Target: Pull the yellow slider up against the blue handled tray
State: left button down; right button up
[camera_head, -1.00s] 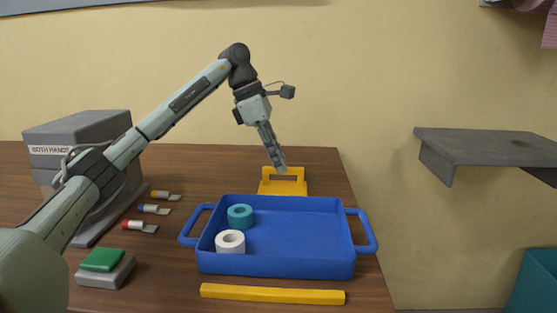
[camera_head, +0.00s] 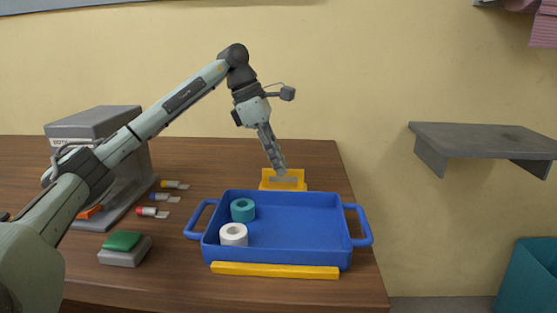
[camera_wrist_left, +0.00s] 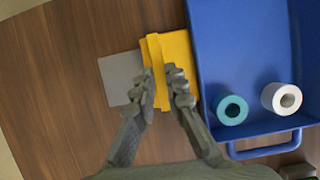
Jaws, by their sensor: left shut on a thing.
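The yellow slider (camera_head: 298,184) stands at the far side of the blue handled tray (camera_head: 310,225). Its upright bar shows between my fingers in the left wrist view (camera_wrist_left: 153,52). Its flat base meets the tray's rim (camera_wrist_left: 190,25) there, with no clear gap visible. My left gripper (camera_head: 281,173) reaches down from above and is shut on the slider's bar; it also shows in the wrist view (camera_wrist_left: 161,76). The tray holds a teal roll (camera_head: 243,210) and a white roll (camera_head: 234,234). My right gripper is not in view.
A yellow strip (camera_head: 275,271) lies along the tray's near side. A grey square (camera_wrist_left: 118,75) lies beside the slider. Colored-handled tools (camera_head: 160,197), a green-topped block (camera_head: 122,242) and a grey box (camera_head: 95,120) are at left. A grey shelf (camera_head: 480,138) is on the wall.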

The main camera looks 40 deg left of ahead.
pick_arm(q)
jog(key=c, duration=1.6)
grip_release()
jog(key=shift+o, duration=0.2)
jog(key=v, duration=1.2)
jog(key=shift+d, duration=0.15)
